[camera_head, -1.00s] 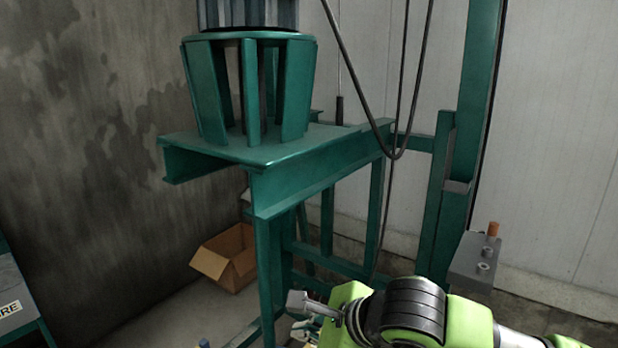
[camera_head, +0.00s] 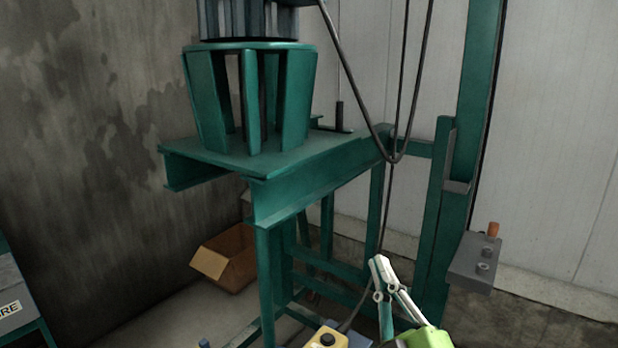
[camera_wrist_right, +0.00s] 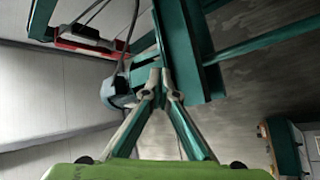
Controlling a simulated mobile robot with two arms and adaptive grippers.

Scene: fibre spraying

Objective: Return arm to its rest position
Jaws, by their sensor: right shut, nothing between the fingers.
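My right gripper (camera_head: 379,263) shows at the lower middle of the head view, pointing up, in front of the green frame. Its two fingers meet at the tips with nothing between them. In the right wrist view the gripper (camera_wrist_right: 160,76) also shows shut, its fingers forming a narrow peak above my green wrist. Most of my right arm is below the picture edge. My left gripper is not in view.
A green steel frame (camera_head: 285,185) carrying a motor stands in the middle. A yellow box (camera_head: 326,338) is at the bottom edge. An open cardboard box (camera_head: 228,258) lies behind. Black cables hang near the frame.

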